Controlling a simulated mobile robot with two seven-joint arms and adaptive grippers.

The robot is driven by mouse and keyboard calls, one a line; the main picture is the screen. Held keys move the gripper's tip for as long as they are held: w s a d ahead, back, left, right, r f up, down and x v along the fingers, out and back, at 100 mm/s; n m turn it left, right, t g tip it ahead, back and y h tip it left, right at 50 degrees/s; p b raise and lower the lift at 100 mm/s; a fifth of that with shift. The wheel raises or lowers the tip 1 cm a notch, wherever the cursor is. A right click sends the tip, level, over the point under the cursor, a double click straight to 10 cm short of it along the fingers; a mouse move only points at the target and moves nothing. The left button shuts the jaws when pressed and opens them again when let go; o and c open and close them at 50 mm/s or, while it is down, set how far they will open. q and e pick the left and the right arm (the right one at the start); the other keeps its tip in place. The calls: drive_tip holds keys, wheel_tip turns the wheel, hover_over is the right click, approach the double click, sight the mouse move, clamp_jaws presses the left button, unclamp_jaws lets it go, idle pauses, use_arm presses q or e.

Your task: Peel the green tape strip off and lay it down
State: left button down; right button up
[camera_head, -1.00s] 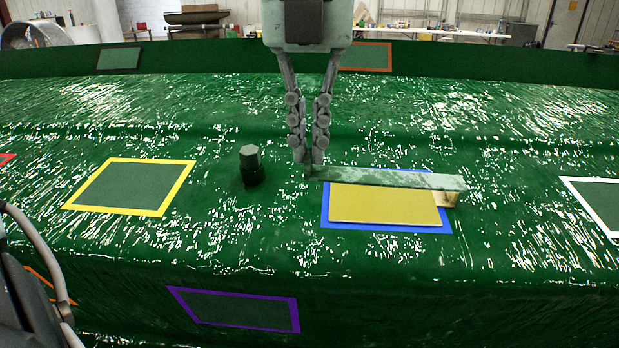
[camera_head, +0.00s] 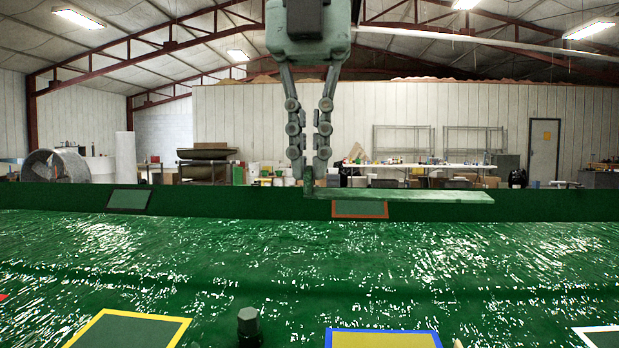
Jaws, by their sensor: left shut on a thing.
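My left gripper (camera_head: 308,178) hangs from the top of the head view with its fingers shut on one end of the green tape strip (camera_head: 410,196). The strip is long and flat and sticks out to the right, nearly level. In the picture it crosses in front of the mould's far wall and the orange-framed patch. It looks clear of the mould surface (camera_head: 250,240). My right gripper is not in view.
A dark bolt-like peg (camera_head: 249,326) stands on the glossy green mould. Yellow (camera_head: 85,332), blue (camera_head: 436,336) and white (camera_head: 585,330) framed patches lie along the near edge. A cluttered table (camera_head: 420,168) stands far behind.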

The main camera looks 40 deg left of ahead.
use_arm(q)
drive_tip(key=shift+s+d+r+p, duration=0.1)
drive_tip(key=shift+r+p, duration=0.3)
drive_tip(key=shift+r, duration=0.35)
drive_tip(key=shift+s+d+r+p, duration=0.1)
drive_tip(key=shift+r+p, duration=0.3)
drive_tip(key=shift+r, duration=0.35)
drive_tip(key=shift+r, duration=0.3)
drive_tip(key=shift+s+r, duration=0.2)
drive_tip(key=shift+r, duration=0.55)
drive_tip(key=shift+r, duration=0.1)
